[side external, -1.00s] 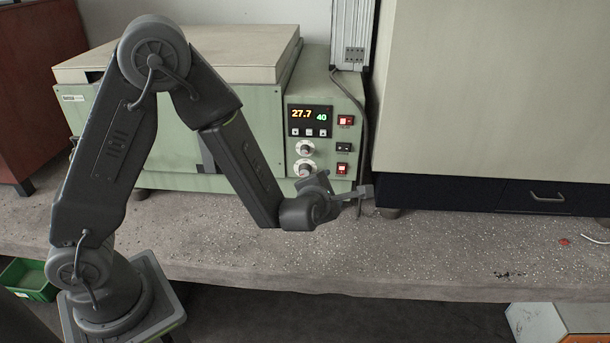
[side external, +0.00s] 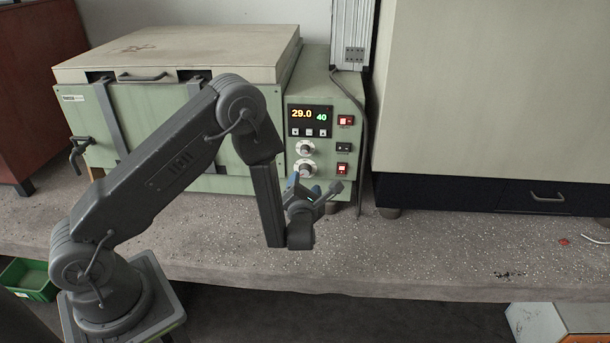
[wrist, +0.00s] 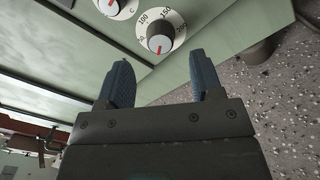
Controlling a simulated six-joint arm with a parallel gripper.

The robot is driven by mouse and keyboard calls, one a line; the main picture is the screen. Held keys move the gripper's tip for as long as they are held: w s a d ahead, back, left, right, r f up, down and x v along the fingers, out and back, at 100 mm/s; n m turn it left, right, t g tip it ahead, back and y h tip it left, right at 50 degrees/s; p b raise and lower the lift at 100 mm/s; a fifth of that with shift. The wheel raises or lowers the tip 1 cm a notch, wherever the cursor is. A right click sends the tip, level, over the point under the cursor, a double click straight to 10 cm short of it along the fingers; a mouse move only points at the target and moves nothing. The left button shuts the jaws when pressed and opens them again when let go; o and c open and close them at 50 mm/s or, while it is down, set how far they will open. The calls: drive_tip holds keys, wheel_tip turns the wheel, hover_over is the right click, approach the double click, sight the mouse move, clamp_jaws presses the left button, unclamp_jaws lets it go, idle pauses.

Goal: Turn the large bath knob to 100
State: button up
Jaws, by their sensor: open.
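The large bath knob (side external: 306,169) is the lower dial on the green bath's control panel. In the wrist view the large knob (wrist: 159,43) has a grey face with a red mark and a white scale ring, where 100 and 150 can be read. Its exact setting is hard to tell. My gripper (side external: 304,185) is just below and in front of it in the side view. In the wrist view my gripper's two blue fingers (wrist: 160,62) are apart, with the knob beyond the gap between them. Nothing is between the fingers, and they appear clear of the knob.
A smaller knob (side external: 305,148) sits just above. The display (side external: 310,121) reads 29.0 and 40. Red switches (side external: 342,169) are right of the knobs. A cable (side external: 361,150) runs down the bath's right side.

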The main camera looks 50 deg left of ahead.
sight(305, 173)
drive_tip(key=x, duration=0.5)
drive_tip(key=c, duration=0.9)
